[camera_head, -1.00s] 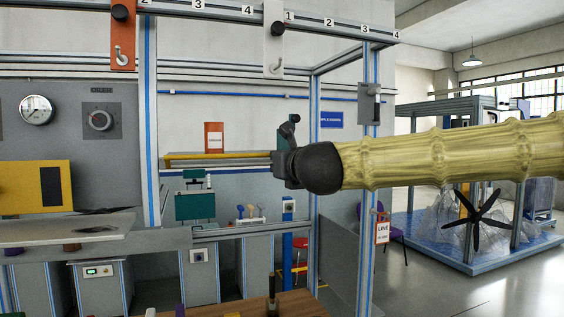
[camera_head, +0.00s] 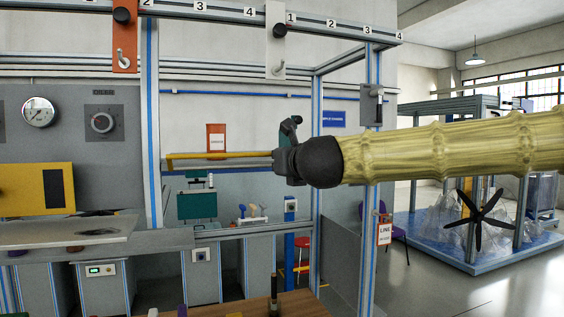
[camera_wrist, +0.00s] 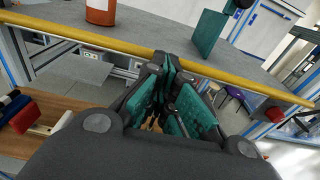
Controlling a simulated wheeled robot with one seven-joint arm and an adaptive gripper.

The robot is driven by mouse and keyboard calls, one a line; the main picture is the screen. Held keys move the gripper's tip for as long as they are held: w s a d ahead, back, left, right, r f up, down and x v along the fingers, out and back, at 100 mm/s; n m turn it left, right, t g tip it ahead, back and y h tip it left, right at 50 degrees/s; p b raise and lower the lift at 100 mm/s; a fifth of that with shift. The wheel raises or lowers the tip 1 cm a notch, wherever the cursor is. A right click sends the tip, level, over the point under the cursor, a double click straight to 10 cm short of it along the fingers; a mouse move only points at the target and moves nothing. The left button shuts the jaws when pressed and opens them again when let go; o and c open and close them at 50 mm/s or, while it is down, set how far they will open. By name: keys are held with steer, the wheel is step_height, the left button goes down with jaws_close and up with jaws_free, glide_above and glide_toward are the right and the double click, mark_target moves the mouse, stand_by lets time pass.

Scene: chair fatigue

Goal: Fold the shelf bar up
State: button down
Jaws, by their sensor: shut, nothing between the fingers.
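The yellow shelf bar (camera_head: 212,155) runs along the shelf at mid-height in the frame, left of my gripper (camera_head: 287,128). In the head view its left end bends down and it stands slightly above the shelf edge. In the wrist view the bar (camera_wrist: 105,41) crosses the upper part from left to right along the grey shelf (camera_wrist: 150,22). My gripper (camera_wrist: 166,62) is shut and empty, its teal-padded fingertips at the bar; I cannot tell whether they touch. My wrist hides the bar's right end in the head view.
An orange container (camera_wrist: 100,12) and a teal plate (camera_wrist: 210,34) stand on the shelf beyond the bar. A blue-striped upright (camera_head: 316,165) is close right of my gripper. A wooden worktop (camera_head: 255,306) lies below.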

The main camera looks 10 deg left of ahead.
steer(key=shift+w+a+r, duration=0.1)
steer(key=shift+w+r, duration=0.05)
steer(key=shift+r, duration=0.45)
stand_by(1.6)
